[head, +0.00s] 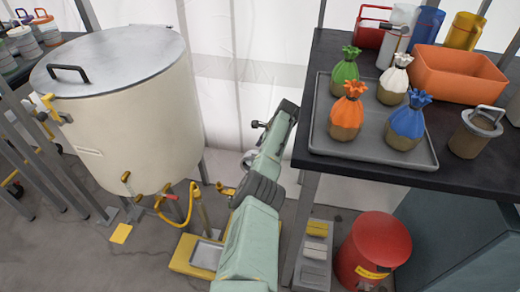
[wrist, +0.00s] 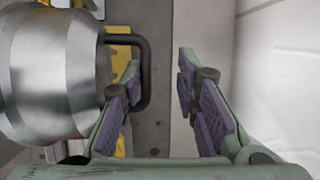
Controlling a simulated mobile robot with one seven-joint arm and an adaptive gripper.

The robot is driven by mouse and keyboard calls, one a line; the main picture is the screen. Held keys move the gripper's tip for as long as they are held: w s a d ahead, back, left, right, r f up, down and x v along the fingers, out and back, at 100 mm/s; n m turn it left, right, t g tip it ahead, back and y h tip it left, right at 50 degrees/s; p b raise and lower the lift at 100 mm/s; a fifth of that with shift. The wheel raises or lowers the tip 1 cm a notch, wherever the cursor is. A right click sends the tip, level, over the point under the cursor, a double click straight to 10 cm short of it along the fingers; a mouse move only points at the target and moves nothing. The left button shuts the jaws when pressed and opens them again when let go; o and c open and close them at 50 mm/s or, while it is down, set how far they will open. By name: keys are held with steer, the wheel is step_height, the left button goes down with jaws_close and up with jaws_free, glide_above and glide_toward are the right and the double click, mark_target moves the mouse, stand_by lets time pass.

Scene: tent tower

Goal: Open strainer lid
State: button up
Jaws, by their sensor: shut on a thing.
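In the wrist view, a shiny metal rounded body (wrist: 55,75), apparently the strainer, fills the left side. A dark looped handle (wrist: 146,75) sticks out from it to the right. My gripper (wrist: 160,72) has its left finger against this handle, with the loop's bar between the two fingers. It is shut on the handle, though a gap shows beside the right finger. I cannot tell from this view whether the lid is raised. In the head view, my green arm reaches down the middle, and neither the strainer nor my fingertips can be made out clearly.
A large cream tank (head: 130,120) with a grey lid (head: 120,62) stands at left. A black table (head: 330,60) at right bears a grey tray (head: 318,135) of tied sacks and an orange bin (head: 455,75). A red canister (head: 375,245) stands below it. White fabric walls close the back.

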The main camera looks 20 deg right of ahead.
steer(key=d+r+p, duration=0.1)
steer(key=d+r, duration=0.4)
steer(key=r, duration=0.4)
steer(key=shift+r, duration=0.4)
stand_by(0.7)
